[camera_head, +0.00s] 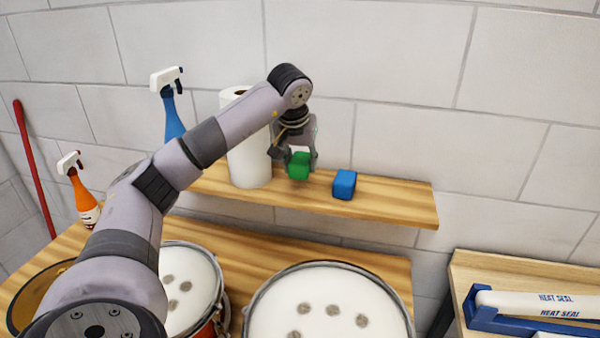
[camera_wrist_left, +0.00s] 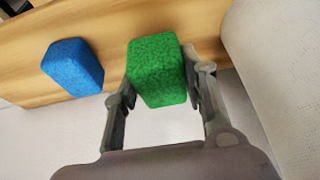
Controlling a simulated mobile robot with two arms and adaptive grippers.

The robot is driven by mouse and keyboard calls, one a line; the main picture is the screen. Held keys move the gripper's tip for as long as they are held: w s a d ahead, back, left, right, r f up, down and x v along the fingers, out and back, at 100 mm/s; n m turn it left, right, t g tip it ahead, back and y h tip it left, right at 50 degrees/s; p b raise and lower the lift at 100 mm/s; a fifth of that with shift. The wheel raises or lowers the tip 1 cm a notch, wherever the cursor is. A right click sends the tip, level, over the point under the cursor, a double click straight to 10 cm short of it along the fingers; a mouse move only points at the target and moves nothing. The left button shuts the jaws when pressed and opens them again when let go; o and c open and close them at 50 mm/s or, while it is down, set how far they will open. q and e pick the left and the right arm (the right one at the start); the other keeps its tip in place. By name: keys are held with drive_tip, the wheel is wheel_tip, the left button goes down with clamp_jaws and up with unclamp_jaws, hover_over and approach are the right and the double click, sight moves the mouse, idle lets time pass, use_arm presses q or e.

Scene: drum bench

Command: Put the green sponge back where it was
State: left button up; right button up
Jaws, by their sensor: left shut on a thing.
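The green sponge (camera_head: 299,166) is held between the fingers of my left gripper (camera_head: 296,158), over the wooden wall shelf (camera_head: 395,196). In the left wrist view the green sponge (camera_wrist_left: 158,72) sits between the two fingers (camera_wrist_left: 160,95), with the shelf (camera_wrist_left: 100,25) behind it. I cannot tell whether it touches the shelf. A blue sponge (camera_head: 344,184) rests on the shelf just right of the green one; it also shows in the left wrist view (camera_wrist_left: 72,68), apart from it. My right gripper is not in view.
A white paper roll (camera_head: 248,165) stands on the shelf close left of the gripper. A blue spray bottle (camera_head: 172,115) stands further left. The shelf right of the blue sponge is clear. Below are drums (camera_head: 330,310), an orange spray bottle (camera_head: 84,200) and a heat sealer (camera_head: 540,303).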

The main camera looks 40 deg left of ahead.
sight(300, 174)
use_arm(q)
wheel_tip(300, 174, down, 4)
drive_tip(key=shift+r+p, duration=0.25)
drive_tip(key=shift+p, duration=0.05)
drive_tip(key=shift+f, duration=0.1)
drive_tip(key=shift+f, duration=0.2)
drive_tip(key=o, duration=0.9)
drive_tip(key=shift+r, duration=0.1)
